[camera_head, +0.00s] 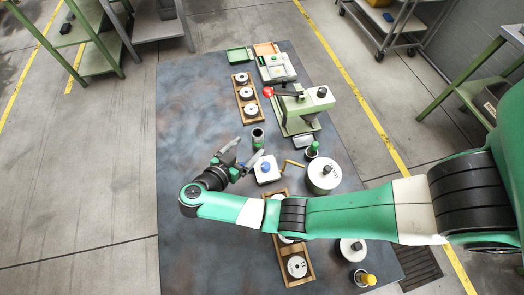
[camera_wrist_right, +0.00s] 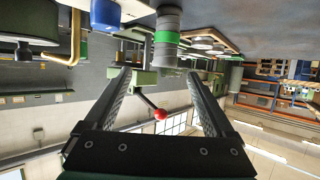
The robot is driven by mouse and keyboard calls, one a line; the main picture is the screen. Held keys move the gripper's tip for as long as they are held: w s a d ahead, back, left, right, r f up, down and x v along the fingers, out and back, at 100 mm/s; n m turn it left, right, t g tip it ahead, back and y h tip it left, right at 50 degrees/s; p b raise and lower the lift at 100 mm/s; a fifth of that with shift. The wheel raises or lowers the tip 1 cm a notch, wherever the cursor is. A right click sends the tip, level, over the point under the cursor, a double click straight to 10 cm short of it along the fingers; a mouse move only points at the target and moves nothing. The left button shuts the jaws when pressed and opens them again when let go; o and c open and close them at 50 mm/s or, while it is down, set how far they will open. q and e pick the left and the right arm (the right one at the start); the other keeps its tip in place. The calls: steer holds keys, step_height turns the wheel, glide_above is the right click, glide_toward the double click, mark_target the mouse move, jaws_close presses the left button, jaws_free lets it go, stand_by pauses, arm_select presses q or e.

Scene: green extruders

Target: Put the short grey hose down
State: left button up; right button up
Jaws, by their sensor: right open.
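A short grey cylinder with a green band (camera_head: 258,138), likely the short grey hose, stands upright on the dark table. It also shows in the right wrist view (camera_wrist_right: 167,50), which is upside down, just beyond the fingertips and around the gap between them. My right gripper (camera_head: 243,154) is open and close to it, on its lower left in the head view. The two fingers also show spread in the wrist view (camera_wrist_right: 158,76), with nothing held between them. My left gripper is not in view.
A green press with a red-knobbed lever (camera_head: 300,108) and a wooden rack (camera_head: 240,86) stand farther back. The table's left side is clear.

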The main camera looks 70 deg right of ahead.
mark_target(255, 140)
steer(key=shift+w+f, duration=0.35)
steer(key=shift+f, duration=0.4)
steer(key=shift+w+r, duration=0.1)
steer(key=shift+d, duration=0.1)
steer(key=b+x, duration=0.2)
steer(key=x, duration=0.3)
steer(key=shift+d, duration=0.25)
steer(key=shift+s+d, duration=0.25)
steer(key=shift+d, duration=0.1)
steer(key=shift+d+f+b, duration=0.15)
steer(key=shift+f+b, duration=0.2)
steer(key=b+x, duration=0.2)
steer(key=x, duration=0.2)
steer(key=shift+d+b, duration=0.35)
steer(key=shift+c, duration=0.5)
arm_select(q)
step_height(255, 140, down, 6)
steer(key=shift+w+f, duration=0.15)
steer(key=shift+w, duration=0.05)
arm_select(e)
jaws_close()
